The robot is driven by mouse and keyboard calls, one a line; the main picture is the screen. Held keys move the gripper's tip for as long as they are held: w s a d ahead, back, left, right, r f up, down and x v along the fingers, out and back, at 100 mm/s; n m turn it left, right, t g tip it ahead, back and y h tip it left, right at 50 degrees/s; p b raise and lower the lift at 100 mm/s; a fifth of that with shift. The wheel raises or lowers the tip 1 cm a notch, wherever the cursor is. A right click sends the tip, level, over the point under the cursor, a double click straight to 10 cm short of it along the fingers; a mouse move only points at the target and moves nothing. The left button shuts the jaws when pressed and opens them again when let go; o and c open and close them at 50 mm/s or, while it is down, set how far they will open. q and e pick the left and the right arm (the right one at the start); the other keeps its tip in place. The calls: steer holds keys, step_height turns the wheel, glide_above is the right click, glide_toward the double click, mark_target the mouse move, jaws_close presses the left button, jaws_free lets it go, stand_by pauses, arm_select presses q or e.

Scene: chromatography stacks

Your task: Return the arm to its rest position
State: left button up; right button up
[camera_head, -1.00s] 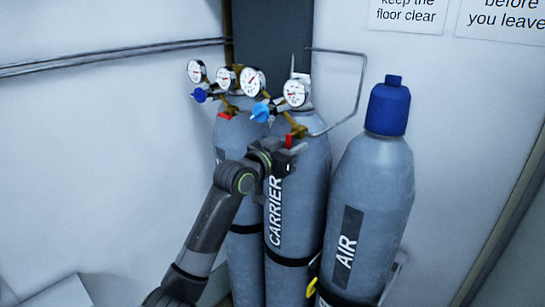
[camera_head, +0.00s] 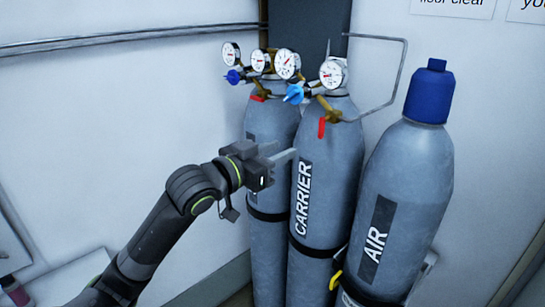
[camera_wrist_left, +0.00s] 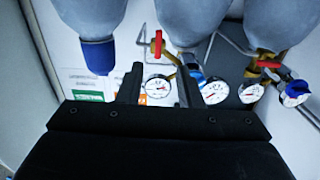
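My left gripper (camera_head: 280,153) is in front of the grey cylinders, left of and below the red lever (camera_head: 321,128) on the CARRIER cylinder (camera_head: 322,170). Its two fingers are apart with nothing between them, as the left wrist view (camera_wrist_left: 158,90) also shows. The red lever hangs downward and stands apart from the fingers; in the left wrist view it (camera_wrist_left: 157,43) lies beyond them. My left arm reaches in from the lower left. My right gripper is not in view.
Gauges (camera_head: 288,64) and blue knobs (camera_head: 294,94) sit atop the left and CARRIER cylinders. The AIR cylinder (camera_head: 405,180) with a blue cap (camera_head: 429,92) stands at right. A bent metal pipe (camera_head: 405,70) runs behind. Space before the white wall at left is free.

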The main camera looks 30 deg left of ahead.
arm_select(q)
steer(key=shift+s+a, duration=0.15)
steer(key=shift+s, duration=0.35)
